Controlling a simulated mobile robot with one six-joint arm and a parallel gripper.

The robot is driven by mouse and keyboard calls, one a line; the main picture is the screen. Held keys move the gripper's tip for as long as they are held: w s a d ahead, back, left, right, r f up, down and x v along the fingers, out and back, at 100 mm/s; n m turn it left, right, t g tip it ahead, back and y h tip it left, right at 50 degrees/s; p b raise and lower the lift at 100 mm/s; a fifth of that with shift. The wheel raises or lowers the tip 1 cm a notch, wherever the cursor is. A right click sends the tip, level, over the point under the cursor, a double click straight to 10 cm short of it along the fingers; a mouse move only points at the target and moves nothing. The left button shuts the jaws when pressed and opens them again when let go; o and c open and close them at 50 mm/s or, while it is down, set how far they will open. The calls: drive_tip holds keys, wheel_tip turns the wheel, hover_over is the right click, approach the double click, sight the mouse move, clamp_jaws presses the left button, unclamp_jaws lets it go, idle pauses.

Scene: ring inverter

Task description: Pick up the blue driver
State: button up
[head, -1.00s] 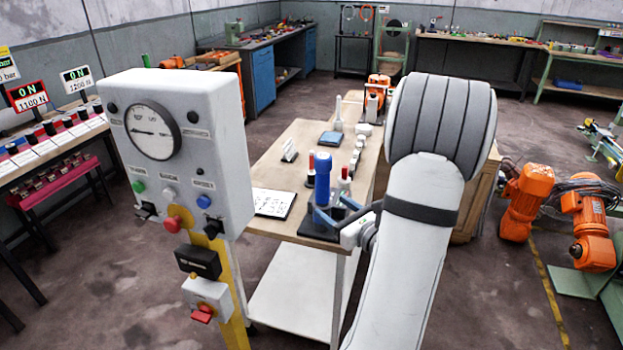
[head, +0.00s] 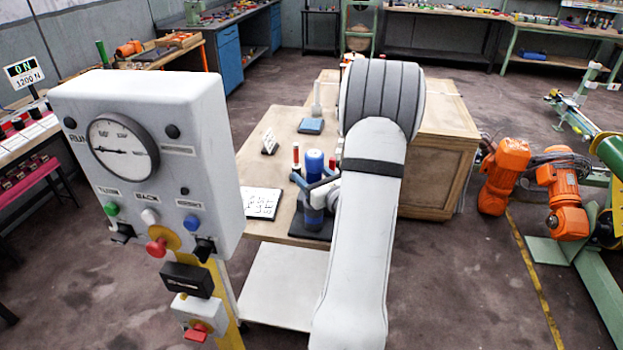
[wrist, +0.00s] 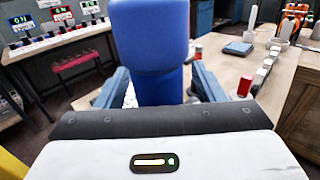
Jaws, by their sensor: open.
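The blue driver (head: 315,164) stands upright on a dark base at the near end of the wooden table, with a thick blue upper part. In the wrist view the blue driver (wrist: 152,45) fills the upper middle, close in front of my gripper. My gripper (head: 314,187) is open, with its fingers on either side of the driver. In the wrist view the two blue-grey fingers of my gripper (wrist: 163,85) show left and right of the driver, with a visible gap at the right. Whether either finger touches it I cannot tell.
A white control panel (head: 150,150) with a gauge stands at the left front. A printed sheet (head: 262,203) lies left of the driver. Red-topped tools (head: 295,156) stand close to it. A blue block (head: 311,126) lies farther back. Orange robot parts (head: 505,175) rest on the floor at right.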

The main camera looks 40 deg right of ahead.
drive_tip(key=shift+w, duration=0.4)
drive_tip(key=shift+c, duration=0.2)
drive_tip(key=c, duration=1)
drive_tip(key=shift+c, duration=0.8)
drive_tip(key=shift+r, duration=0.2)
